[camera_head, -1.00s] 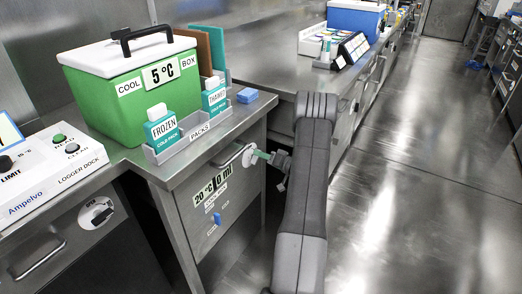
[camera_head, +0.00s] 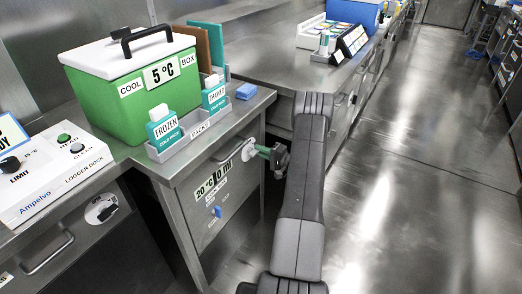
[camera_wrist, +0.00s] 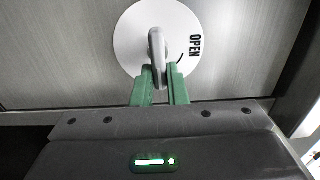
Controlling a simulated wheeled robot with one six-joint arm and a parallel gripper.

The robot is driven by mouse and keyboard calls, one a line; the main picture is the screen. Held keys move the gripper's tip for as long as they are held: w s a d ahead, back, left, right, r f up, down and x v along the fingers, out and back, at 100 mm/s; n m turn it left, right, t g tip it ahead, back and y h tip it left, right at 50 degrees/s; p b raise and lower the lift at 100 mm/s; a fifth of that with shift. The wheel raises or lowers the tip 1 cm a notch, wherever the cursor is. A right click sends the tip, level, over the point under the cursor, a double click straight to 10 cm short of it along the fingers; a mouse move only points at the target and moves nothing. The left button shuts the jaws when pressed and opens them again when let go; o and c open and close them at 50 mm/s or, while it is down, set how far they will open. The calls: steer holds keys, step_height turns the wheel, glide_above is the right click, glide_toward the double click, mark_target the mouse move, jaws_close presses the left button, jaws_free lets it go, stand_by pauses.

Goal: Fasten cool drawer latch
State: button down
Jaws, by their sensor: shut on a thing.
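The cool drawer (camera_head: 216,193) is a steel front under the bench, with labels and a blue tab on it. Its latch is a white round plate with a grey lever at the drawer's upper right; in the wrist view the latch plate (camera_wrist: 199,62) bears the word OPEN to the right of the lever (camera_wrist: 157,53). My gripper (camera_wrist: 159,72) has green fingers closed on the lower end of the lever. In the head view my gripper (camera_head: 262,150) is at the latch, and my arm hides part of the bench beyond.
A logger dock (camera_head: 55,173) is at left. The floor at right is clear.

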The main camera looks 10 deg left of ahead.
stand_by(0.5)
steer(key=c, duration=1.4)
jaws_free()
steer(key=shift+c, duration=0.2)
steer(key=shift+d, duration=0.1)
steer(key=p+v, duration=0.1)
steer(key=v, duration=1.2)
steer(key=shift+s+d, duration=0.15)
steer(key=shift+d, duration=0.15)
steer(key=b+x, duration=0.1)
steer(key=x, duration=1.3)
steer(key=shift+d, duration=0.1)
